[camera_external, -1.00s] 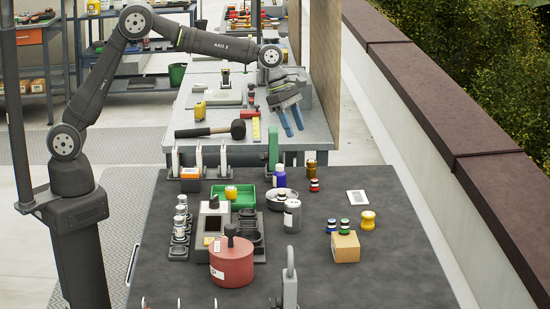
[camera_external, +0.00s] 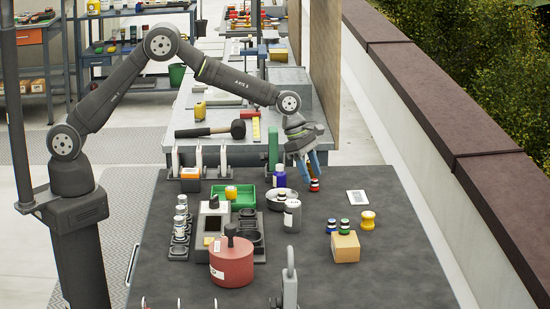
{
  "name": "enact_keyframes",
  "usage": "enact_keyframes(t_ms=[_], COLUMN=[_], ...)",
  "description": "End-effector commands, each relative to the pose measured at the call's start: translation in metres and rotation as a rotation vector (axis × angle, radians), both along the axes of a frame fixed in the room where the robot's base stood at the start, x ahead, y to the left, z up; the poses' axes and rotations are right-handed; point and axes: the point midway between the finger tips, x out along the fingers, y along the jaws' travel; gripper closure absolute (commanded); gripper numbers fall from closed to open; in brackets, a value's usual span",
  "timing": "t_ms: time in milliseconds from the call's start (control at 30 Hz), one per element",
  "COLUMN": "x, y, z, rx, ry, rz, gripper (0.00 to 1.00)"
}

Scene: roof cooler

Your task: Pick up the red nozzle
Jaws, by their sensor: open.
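The red nozzle (camera_external: 315,185), a small piece with red and dark bands, stands upright on the dark table (camera_external: 390,265) toward its far side. My gripper (camera_external: 309,168) has blue fingers that point down and are apart, with nothing seen between them. Its fingertips are just above or behind the nozzle in the picture. I cannot tell the exact gap between them. A brown-gold fitting behind the nozzle is now mostly hidden by the fingers.
A blue bottle (camera_external: 279,176), a grey canister (camera_external: 292,216) and a round dish stand left of the nozzle. Blue (camera_external: 331,226) and green (camera_external: 345,227) nozzles, a wooden block (camera_external: 346,247) and a yellow spool (camera_external: 368,220) are nearer. A white card (camera_external: 357,197) lies right.

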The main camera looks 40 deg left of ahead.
Motion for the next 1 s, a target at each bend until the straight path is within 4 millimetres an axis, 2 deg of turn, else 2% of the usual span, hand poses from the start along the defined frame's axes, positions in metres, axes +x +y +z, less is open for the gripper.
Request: enact_keyframes(t_ms=[200,500,700,767,1000], x=[0.004,0.004,0.004,0.004,0.004], y=[-0.011,-0.012,-0.012,-0.012,-0.012], z=[-0.026,-0.029,-0.029,-0.029,-0.028], rx=[0.001,-0.001,-0.001,-0.001,-0.001], ry=[0.000,-0.001,-0.001,-0.001,-0.001], rz=[0.000,0.000,0.000,0.000,0.000], gripper=[0.51,0.51,0.90,0.99,1.00])
